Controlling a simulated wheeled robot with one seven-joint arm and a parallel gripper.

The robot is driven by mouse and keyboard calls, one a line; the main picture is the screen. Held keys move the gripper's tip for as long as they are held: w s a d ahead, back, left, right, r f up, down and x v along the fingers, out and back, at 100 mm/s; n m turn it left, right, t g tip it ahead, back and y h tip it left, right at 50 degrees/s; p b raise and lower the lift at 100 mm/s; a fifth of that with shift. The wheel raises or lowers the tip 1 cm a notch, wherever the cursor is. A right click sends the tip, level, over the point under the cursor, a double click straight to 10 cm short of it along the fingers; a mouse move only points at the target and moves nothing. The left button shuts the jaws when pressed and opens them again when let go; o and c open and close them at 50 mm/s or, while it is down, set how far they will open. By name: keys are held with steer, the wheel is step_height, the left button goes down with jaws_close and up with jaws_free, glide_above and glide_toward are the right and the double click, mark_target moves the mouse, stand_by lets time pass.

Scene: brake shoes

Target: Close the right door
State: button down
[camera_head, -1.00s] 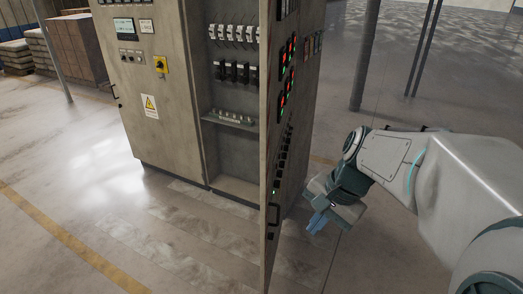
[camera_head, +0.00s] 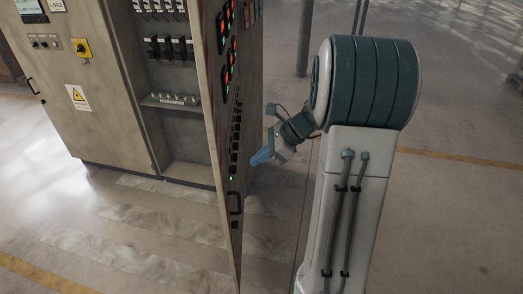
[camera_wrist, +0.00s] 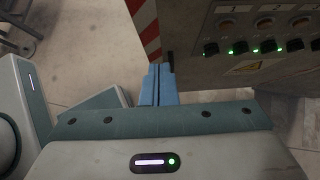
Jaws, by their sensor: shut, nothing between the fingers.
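The right door (camera_head: 228,110) of the grey cabinet stands open, swung out toward me, with red and green indicators, a column of black knobs and a black handle (camera_head: 235,204) on its outer face. My gripper (camera_head: 261,157) is shut and empty, to the right of the door on its outer side, roughly at the height of the lower knobs. In the wrist view my blue fingers (camera_wrist: 157,84) are together, and the door's panel (camera_wrist: 245,50) with knobs and green lights lies beyond them to the right. I cannot tell whether the fingertips touch the door.
The cabinet's open bay (camera_head: 172,95) shows switches and a shelf. The closed left door (camera_head: 65,90) carries a yellow switch and a warning label. A thin dark post (camera_head: 304,40) stands behind my arm. The floor in front of the cabinet is clear.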

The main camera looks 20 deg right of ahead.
mark_target(223, 173)
steer(key=a+f, duration=0.1)
steer(key=a, duration=0.1)
steer(key=w+a+f, duration=0.1)
steer(key=a, duration=0.1)
steer(key=w+a+f+p, duration=0.1)
steer(key=a, duration=0.1)
steer(key=shift+w, duration=0.15)
steer(key=shift+w+a+f, duration=0.1)
steer(key=shift+w+a, duration=0.15)
steer(key=shift+a, duration=0.2)
steer(key=shift+a, duration=0.1)
